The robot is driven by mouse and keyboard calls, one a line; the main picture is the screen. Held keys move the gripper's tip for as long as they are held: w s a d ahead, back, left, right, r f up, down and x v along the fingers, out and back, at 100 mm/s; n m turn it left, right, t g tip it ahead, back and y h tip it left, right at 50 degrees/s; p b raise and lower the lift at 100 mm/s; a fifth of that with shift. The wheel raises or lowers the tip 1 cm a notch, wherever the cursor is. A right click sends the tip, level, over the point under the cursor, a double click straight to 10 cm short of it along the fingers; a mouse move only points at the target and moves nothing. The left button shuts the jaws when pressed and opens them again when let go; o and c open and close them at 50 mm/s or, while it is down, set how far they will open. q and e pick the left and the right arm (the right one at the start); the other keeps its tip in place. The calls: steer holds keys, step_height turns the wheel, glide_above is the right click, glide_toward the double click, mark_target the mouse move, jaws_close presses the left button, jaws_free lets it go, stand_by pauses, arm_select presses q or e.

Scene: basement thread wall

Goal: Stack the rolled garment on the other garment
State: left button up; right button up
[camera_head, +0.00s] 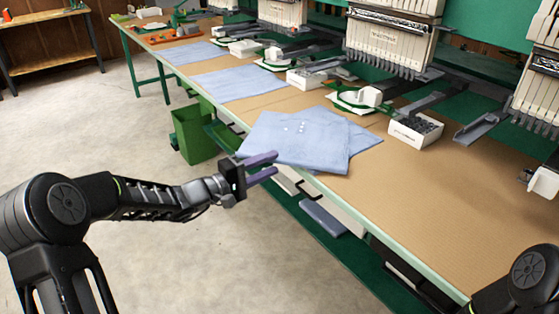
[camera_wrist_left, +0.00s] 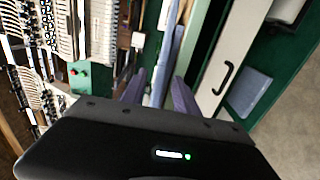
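Two light blue garments lie flat and overlapping near the table's front edge: the upper garment (camera_head: 285,145) has small white spots, and the lower garment (camera_head: 366,141) shows at its right. I see no clearly rolled garment. My left gripper (camera_head: 276,163) is at the front-left edge of this pile, its purple fingers apart; I cannot tell whether it touches the cloth. In the left wrist view the gripper (camera_wrist_left: 158,95) is open, with a thin pale blue strip visible beyond the fingers. My right gripper is out of view.
More blue garments lie farther along the table (camera_head: 460,215), one in the middle (camera_head: 240,83) and one farther back (camera_head: 190,53). A white box of dark parts (camera_head: 415,131) stands right of the pile. Embroidery machines (camera_head: 392,45) line the back. A blue-grey item (camera_head: 325,217) lies below the table.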

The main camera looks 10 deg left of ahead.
arm_select(q)
steer(key=v, duration=0.7)
steer(key=shift+s, duration=0.2)
stand_by(0.4)
